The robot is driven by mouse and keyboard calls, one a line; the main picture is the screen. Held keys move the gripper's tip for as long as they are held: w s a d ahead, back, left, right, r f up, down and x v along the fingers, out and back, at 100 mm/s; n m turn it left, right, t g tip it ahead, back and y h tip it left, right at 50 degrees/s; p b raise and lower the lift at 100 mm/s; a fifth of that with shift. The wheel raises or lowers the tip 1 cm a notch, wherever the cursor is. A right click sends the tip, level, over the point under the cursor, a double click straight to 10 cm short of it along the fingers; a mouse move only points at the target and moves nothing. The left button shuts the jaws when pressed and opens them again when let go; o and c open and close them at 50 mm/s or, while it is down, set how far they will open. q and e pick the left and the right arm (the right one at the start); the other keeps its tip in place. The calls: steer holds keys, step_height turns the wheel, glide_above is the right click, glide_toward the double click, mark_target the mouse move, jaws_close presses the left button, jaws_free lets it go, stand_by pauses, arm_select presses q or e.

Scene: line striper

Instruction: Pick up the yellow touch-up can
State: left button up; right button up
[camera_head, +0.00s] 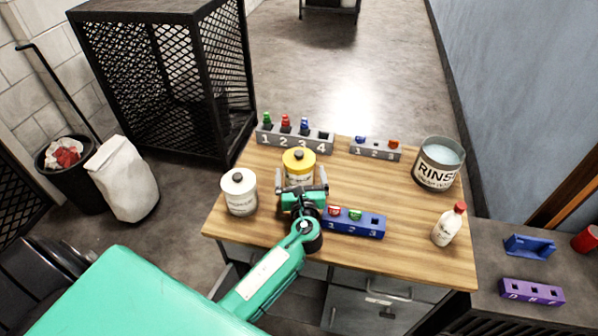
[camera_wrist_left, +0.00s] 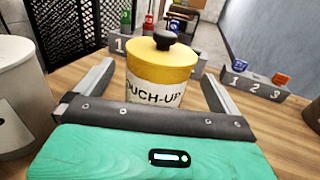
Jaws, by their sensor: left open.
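The yellow touch-up can (camera_head: 298,163) stands upright on the wooden table, with a yellow lid, a black knob and a white label. My left gripper (camera_head: 302,183) is at the near side of the can, open, with its fingers pointing toward it. In the left wrist view the can (camera_wrist_left: 160,75) stands between the two grey fingers of my left gripper (camera_wrist_left: 155,82), with a gap visible on the right side. The lower part of the can is hidden behind the gripper. My right gripper is not in view.
A white can (camera_head: 239,194) stands close on the left. A blue rack (camera_head: 352,224) lies right of the gripper. Behind are a numbered grey rack (camera_head: 294,139) and a smaller one (camera_head: 375,150). A rinse bucket (camera_head: 438,164) and a white bottle (camera_head: 448,226) stand right. The table's middle right is clear.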

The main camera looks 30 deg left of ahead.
mark_target(299, 160)
arm_select(q)
steer(key=x, duration=0.5)
steer(key=shift+w+p, duration=0.15)
steer(key=shift+p, duration=0.25)
steer(key=c, duration=1.1)
steer(key=shift+r, duration=0.15)
